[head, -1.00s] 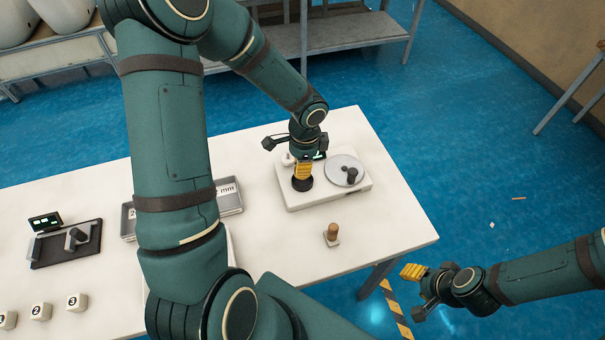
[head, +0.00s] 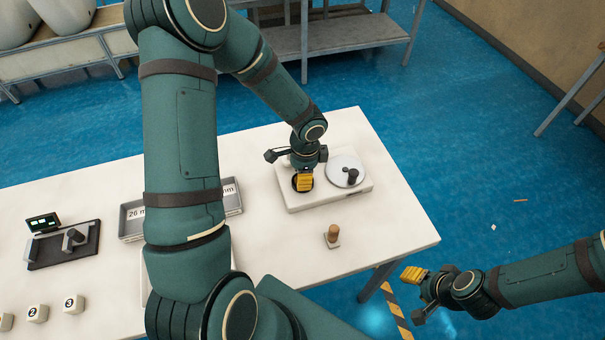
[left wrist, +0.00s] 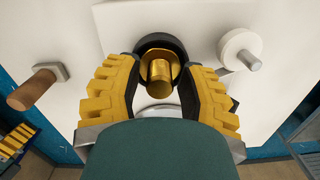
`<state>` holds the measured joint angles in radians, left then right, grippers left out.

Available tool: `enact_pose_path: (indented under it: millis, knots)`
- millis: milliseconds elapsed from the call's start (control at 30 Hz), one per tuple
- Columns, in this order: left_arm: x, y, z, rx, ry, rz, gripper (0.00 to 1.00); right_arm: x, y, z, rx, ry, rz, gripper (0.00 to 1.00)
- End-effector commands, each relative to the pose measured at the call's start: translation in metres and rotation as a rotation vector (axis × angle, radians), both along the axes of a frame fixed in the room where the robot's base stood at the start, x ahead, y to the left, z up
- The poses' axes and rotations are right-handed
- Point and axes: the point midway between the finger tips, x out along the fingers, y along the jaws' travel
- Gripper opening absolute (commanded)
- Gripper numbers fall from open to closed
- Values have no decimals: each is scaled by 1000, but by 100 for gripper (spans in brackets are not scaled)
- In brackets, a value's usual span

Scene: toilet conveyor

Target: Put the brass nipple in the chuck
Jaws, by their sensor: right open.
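The brass nipple (left wrist: 160,72) stands in the dark ring of the chuck (left wrist: 160,39), seen in the left wrist view. My left gripper (left wrist: 162,68) has its yellow fingers on both sides of the nipple, with a gap showing on each side. In the head view my left gripper (head: 304,181) is over the chuck (head: 295,186) on the white machine base (head: 325,198) and hides the nipple. My right gripper (head: 416,294) is open and empty, off the table's right edge.
A grey disc with a black handle (head: 346,171) is right of the chuck. A wooden-handled tool (head: 333,231) stands in front of the base. Labelled trays (head: 233,196), a dark fixture (head: 64,248) and numbered blocks (head: 72,304) lie left. The front right tabletop is clear.

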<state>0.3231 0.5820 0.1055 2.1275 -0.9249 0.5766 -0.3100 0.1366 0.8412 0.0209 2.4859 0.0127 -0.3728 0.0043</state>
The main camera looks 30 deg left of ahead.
Motion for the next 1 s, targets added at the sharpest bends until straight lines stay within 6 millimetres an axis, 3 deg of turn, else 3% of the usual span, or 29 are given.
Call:
enact_pose_path:
  millis: [333, 733, 1000]
  knots:
    - [1, 0, 11, 1, -3, 0, 39, 0, 0, 6, 1, -1, 0, 47]
    - [4, -4, 91, 2, -5, 0, 39, 0, -1, 20, 4, -1, 1, 47]
    - [5, -5, 120, 0, -2, 0, 39, -1, -1, 23, 5, -1, 1, 47]
